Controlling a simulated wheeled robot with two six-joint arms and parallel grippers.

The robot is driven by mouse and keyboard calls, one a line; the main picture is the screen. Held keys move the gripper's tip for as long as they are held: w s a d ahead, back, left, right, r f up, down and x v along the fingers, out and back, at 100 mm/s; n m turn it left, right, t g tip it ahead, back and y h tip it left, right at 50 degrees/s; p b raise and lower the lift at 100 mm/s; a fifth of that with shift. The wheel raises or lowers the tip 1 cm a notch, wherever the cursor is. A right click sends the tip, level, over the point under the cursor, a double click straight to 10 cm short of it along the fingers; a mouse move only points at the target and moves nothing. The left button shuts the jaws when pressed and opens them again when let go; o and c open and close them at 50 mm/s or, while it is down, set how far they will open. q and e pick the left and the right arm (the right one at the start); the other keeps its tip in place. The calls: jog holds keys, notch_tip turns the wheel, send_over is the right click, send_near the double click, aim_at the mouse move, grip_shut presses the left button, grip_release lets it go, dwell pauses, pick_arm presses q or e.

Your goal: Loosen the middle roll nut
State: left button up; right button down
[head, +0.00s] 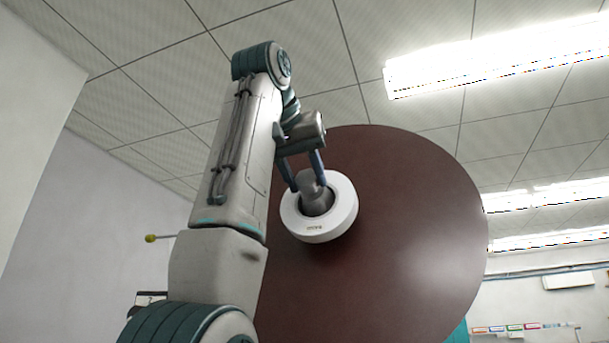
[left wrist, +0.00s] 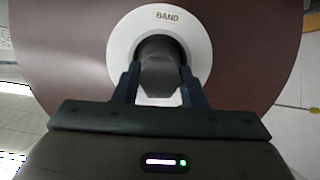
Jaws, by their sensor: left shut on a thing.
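A large dark brown roll (head: 415,215) faces me, with a white ring (head: 346,205) at its centre. In the left wrist view, the white ring (left wrist: 200,42) is marked "BAND". A grey roll nut (head: 317,203) sits in the dark opening of the ring; it also shows in the left wrist view (left wrist: 160,76). My left gripper (head: 308,187) reaches in from above and is shut on the nut, one finger on either side. The nut's far side is hidden inside the ring. My right gripper is not in view.
A thin rod with a yellow knob (head: 151,238) sticks out left of my left arm. Ceiling lights (head: 500,58) are overhead. A shelf with coloured labels (head: 515,328) is far off at the lower right. The space in front of the roll's right half is clear.

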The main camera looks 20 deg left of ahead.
pick_arm(q)
jog(key=shift+f+n+h, duration=0.1)
jog(key=shift+n+h, duration=0.6)
jog(key=shift+n, duration=1.1)
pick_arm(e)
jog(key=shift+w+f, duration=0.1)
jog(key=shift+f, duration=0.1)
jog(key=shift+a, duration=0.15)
pick_arm(q)
jog(key=o, duration=1)
jog(key=shift+b+v, duration=1.25)
jog(key=shift+v, duration=4.1)
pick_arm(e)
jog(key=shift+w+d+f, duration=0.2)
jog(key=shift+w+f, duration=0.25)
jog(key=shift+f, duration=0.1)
